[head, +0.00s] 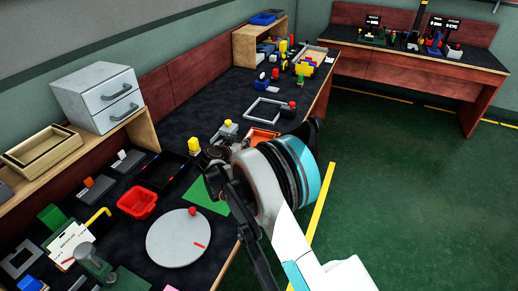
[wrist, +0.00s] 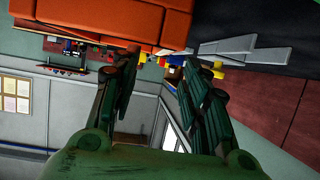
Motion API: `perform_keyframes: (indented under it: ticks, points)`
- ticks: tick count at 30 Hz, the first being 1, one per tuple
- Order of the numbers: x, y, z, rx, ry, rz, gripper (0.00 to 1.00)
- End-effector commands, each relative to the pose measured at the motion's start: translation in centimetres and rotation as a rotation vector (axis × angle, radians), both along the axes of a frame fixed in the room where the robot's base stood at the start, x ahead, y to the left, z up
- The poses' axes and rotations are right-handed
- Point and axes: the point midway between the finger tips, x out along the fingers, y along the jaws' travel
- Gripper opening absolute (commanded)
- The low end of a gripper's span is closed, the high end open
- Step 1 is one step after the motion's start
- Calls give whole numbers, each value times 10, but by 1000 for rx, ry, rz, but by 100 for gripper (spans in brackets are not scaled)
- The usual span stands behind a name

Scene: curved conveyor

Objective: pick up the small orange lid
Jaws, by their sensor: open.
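An orange, flat, rimmed piece (head: 262,133) lies on the dark bench in the head view, just beyond my wrist, which hides part of it. In the wrist view a large orange surface (wrist: 115,22) with ridges fills the top edge; I cannot tell whether this is the small lid or another orange part. My gripper (wrist: 163,62) shows in the wrist view with its two dark fingers apart and nothing between them. The orange surface is beyond the fingertips, and I see no clear contact. In the head view my wrist hides much of the gripper.
A yellow-topped block (head: 194,145) and a grey block stand left of my wrist. A red bin (head: 137,203), a round grey disc (head: 178,240) and a green sheet (head: 205,195) lie nearer. A light square frame (head: 267,110) lies behind. The green floor right of the bench is clear.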

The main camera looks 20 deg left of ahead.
Motion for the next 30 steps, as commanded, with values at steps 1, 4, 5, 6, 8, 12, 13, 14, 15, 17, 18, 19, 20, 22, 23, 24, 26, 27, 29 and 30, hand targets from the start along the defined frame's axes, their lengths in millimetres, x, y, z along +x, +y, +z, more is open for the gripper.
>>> perform_keyframes:
  ticks: [1, 4, 5, 6, 8, 12, 13, 14, 15, 17, 18, 19, 20, 22, 23, 24, 26, 27, 29, 30]
  points:
    - [3, 0, -3, 0, 0, -1, 42]
    - [12, 0, -11, 1, 0, -1, 42]
    - [15, 0, -14, 1, 1, -1, 42]
    - [20, 0, -18, 1, 1, -3, 42]
    - [28, 0, -23, 1, 1, -4, 42]
    - [42, 1, -27, 0, 1, 0, 42]
    - [43, 1, -26, 0, 1, 0, 42]
    - [44, 1, -26, 0, 1, 0, 42]
    - [44, 1, -26, 0, 1, 0, 42]
    - [44, 1, -25, 0, 1, 0, 42]
    - [44, 1, -25, 0, 1, 0, 42]
    - [44, 1, -25, 0, 1, 0, 42]
    - [44, 1, -25, 0, 1, 0, 35]
    - [44, 1, -25, 0, 1, 0, 19]
    - [44, 1, -25, 0, 1, 0, 12]
    - [44, 1, -25, 0, 1, 0, 3]
    - [44, 1, -25, 0, 1, 0, 0]
    - [44, 1, -25, 0, 1, 0, 0]
    - [44, 1, -25, 0, 0, 0, 0]
    - [44, 1, -25, 0, 0, 0, 0]
